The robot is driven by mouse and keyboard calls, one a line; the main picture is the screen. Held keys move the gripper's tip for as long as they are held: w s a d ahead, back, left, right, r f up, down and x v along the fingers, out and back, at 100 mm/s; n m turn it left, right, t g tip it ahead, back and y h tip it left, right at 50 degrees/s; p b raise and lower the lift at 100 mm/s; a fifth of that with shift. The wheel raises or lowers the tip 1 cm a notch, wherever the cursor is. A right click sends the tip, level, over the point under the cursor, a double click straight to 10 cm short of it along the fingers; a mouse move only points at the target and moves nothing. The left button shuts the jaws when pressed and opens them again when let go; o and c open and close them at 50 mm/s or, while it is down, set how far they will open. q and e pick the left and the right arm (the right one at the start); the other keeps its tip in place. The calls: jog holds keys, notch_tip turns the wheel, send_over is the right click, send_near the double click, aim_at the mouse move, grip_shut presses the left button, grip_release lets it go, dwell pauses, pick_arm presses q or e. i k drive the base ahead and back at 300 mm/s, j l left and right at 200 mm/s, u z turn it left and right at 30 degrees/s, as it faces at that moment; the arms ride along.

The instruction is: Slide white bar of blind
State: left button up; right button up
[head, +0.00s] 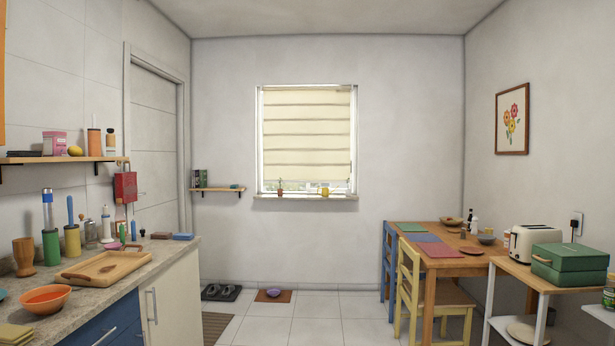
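A cream roman blind (306,130) hangs in the window in the middle of the far wall. It is lowered over most of the glass, with a narrow uncovered strip along the bottom. A pale edge runs along the lower end of the blind; I cannot clearly make out a separate white bar at this distance. The white window frame (260,140) surrounds it, and the sill (305,197) holds small plants. Neither of my grippers shows in the head view.
A counter (172,250) with a wooden tray (105,267) and several bottles runs along the left. A wooden table (470,266), a yellow chair (410,280) and a shelf unit with a toaster (535,242) stand at the right. The tiled floor (310,331) between is clear.

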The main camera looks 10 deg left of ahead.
aim_at(290, 172)
jog(key=u, duration=0.25)
jog(key=i+u, duration=0.2)
jog(key=i, duration=5.35)
jog(key=j, duration=0.1)
